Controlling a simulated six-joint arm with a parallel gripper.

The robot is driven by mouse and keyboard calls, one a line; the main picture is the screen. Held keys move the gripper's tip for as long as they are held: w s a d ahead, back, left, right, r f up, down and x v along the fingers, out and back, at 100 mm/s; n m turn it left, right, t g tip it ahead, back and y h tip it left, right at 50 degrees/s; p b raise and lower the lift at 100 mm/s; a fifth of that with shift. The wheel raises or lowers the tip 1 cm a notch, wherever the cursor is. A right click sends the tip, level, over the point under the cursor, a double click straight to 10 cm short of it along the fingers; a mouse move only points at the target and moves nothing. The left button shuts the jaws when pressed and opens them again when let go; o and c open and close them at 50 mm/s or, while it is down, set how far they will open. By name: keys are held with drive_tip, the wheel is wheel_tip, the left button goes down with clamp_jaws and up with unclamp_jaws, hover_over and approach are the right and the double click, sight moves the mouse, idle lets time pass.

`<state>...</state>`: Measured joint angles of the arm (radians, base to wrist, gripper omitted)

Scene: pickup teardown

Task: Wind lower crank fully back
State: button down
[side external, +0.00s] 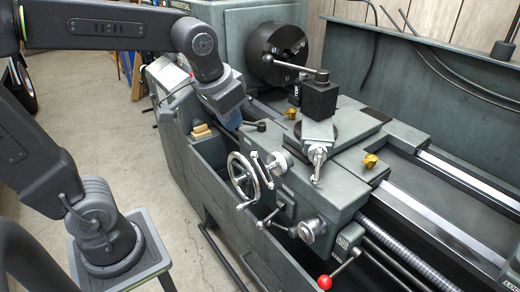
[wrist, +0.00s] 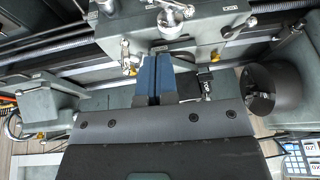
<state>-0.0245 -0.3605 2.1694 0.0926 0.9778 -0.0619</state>
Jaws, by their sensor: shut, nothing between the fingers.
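The lower crank (side external: 275,164) is a bright metal crank with a handle on the front of the carriage, beside the large handwheel (side external: 243,176). Another bright crank (side external: 318,160) sits higher, below the black tool post (side external: 319,96). My gripper (side external: 231,120) hangs above the headstock end of the carriage, up and left of the lower crank and apart from it. In the wrist view its blue fingers (wrist: 153,68) are together and empty. What looks like the lower crank (wrist: 172,14) shows past the fingertips at the top edge there. I cannot tell how far the crank is wound.
The black chuck (side external: 275,53) is behind and right of my gripper; it also shows in the wrist view (wrist: 272,88). A black lever (side external: 254,125) is near the fingertips. A red-knobbed lever (side external: 324,282) stands lower front.

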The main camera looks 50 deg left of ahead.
drive_tip(key=g+y, duration=0.1)
hover_over(257, 153)
drive_tip(key=s+d, duration=0.2)
drive_tip(key=d, duration=0.2)
drive_tip(key=f, duration=0.2)
drive_tip(key=shift+n+g, duration=0.3)
drive_tip(key=x, duration=1.2)
drive_tip(key=shift+s+a+f, duration=0.2)
drive_tip(key=shift+a+f, duration=0.1)
drive_tip(key=shift+a, duration=0.1)
drive_tip(key=shift+s+a+f, duration=0.1)
drive_tip(key=shift+a+f, duration=0.1)
drive_tip(key=shift+f, duration=0.25)
drive_tip(key=shift+a+f, duration=0.1)
drive_tip(key=shift+a, duration=0.25)
